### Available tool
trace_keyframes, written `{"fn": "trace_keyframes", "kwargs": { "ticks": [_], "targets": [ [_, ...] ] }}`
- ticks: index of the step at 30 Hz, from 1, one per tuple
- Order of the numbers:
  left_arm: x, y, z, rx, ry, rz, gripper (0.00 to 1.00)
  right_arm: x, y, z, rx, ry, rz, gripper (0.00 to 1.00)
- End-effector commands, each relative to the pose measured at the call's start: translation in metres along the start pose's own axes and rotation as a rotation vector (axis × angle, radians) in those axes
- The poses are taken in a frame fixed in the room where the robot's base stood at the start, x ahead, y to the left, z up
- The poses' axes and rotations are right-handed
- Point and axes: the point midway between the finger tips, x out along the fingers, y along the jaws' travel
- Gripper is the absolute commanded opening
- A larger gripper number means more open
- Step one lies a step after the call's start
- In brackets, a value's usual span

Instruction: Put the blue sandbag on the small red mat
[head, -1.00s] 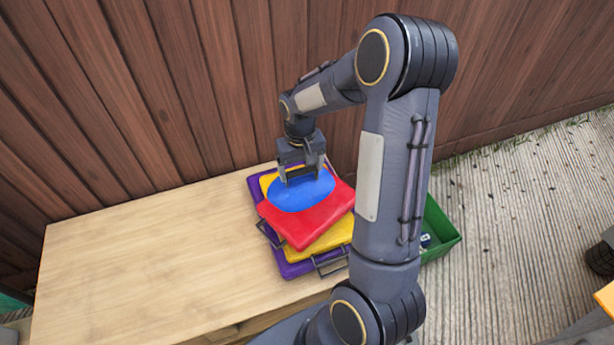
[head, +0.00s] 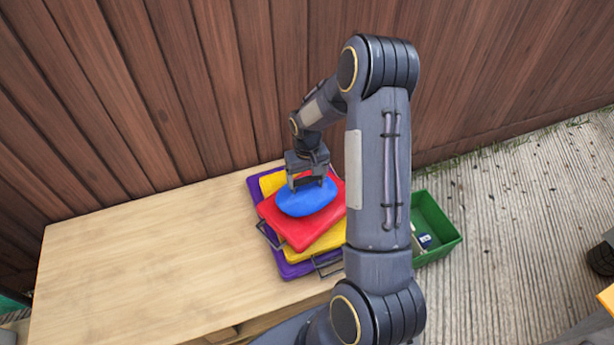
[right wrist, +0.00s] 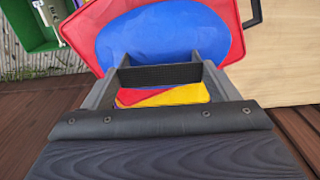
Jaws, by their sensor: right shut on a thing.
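The blue sandbag (head: 306,201) is an oval over the small red mat (head: 295,233); I cannot tell whether it rests on the mat or hangs just above it. The red mat lies turned at an angle on top of a stack. My right gripper (head: 308,184) is shut on the near-fence edge of the sandbag. In the right wrist view the sandbag (right wrist: 165,35) shows beyond the fingers, with the red mat (right wrist: 85,25) around it. My left gripper is out of view.
Under the red mat lie a yellow mat (head: 328,240) and a purple mat (head: 292,270) with dark handles, on a wooden table (head: 150,255). The table's left part is clear. A green crate (head: 435,225) stands at the right. A wooden fence (head: 200,90) is close behind.

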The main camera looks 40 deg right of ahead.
Motion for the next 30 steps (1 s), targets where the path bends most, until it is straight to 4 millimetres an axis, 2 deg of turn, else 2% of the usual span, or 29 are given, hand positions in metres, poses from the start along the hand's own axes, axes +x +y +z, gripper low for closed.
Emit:
{"fn": "trace_keyframes", "kwargs": {
  "ticks": [5,6,10,20,23,30],
  "targets": [
    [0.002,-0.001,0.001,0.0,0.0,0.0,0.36,0.001,0.0,-0.001,0.0,0.003,0.0,0.1],
    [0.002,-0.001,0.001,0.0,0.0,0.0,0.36,0.003,0.0,0.0,0.0,0.0,0.0,0.82],
    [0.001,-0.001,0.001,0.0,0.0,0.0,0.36,0.002,0.0,0.0,0.0,0.0,0.0,0.99],
    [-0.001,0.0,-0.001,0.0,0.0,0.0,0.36,-0.005,0.0,0.0,0.0,0.001,0.0,1.0],
    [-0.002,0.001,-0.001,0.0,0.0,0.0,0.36,-0.019,-0.001,-0.001,0.0,0.004,0.0,1.0],
    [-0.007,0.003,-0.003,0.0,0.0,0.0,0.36,-0.072,0.0,-0.001,-0.002,0.005,0.0,1.0]
  ]
}}
